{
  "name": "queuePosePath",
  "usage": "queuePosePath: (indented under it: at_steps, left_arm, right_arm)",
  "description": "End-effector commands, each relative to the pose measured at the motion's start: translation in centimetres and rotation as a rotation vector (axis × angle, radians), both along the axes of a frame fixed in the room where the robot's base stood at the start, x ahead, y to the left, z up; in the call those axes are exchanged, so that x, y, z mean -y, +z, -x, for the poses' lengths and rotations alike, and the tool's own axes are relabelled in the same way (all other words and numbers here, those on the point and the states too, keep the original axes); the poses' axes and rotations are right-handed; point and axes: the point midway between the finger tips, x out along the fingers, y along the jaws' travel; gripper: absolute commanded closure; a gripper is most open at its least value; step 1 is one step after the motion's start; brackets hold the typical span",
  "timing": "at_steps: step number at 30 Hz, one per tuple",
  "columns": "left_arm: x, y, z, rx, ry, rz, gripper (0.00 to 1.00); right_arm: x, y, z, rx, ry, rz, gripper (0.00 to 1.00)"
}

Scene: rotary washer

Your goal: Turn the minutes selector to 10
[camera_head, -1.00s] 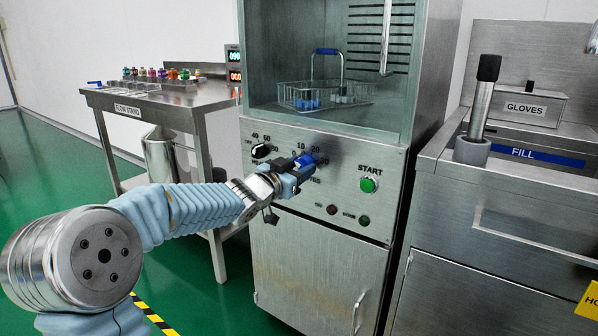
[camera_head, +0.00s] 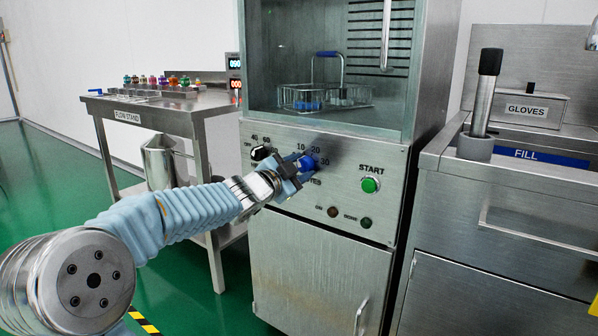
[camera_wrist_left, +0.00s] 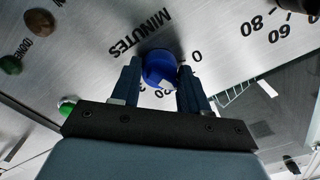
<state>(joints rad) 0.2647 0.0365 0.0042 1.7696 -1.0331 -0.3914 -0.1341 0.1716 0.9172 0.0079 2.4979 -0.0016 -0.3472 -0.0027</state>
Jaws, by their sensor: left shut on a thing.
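The minutes selector is a round blue knob (camera_head: 307,163) on the washer's steel front panel (camera_head: 335,195). Printed numbers, with 10, 20 and 30 legible, stand around it. My left gripper (camera_head: 297,168) reaches it from the left, shut on the knob, and hides part of the dial. In the left wrist view the knob (camera_wrist_left: 158,68) sits between the two blue fingers, under the word MINUTES. A 0 shows beside it, and other numbers are partly covered. I cannot tell which number the knob points to. My right gripper is not in view.
A black knob (camera_head: 261,152) sits just left of the blue one. A green START button (camera_head: 370,184) is to the right. A wire basket (camera_head: 325,97) stands in the chamber above. A steel stand (camera_head: 150,112) is at left, a sink unit (camera_head: 520,190) at right.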

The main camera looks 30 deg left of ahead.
Motion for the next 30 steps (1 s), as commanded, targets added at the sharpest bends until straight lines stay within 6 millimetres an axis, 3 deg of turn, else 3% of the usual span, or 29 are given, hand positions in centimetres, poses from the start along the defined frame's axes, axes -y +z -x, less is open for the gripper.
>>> queuePosePath:
  at_steps: [14,15,18,30]
  left_arm:
    - [0.18,-0.36,-0.03,-0.005,-0.004,-0.012,0.86]
    - [0.18,-0.36,-0.03,-0.005,-0.004,-0.012,0.49]
    - [0.15,-0.3,-0.02,-0.005,-0.003,-0.011,0.34]
    - [-0.03,-0.04,0.7,0.0,0.0,-0.012,0.31]
  right_arm:
    - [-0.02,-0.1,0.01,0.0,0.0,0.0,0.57]
    - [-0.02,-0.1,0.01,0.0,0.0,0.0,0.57]
    - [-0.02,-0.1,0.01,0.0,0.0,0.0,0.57]
    - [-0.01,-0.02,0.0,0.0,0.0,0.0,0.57]
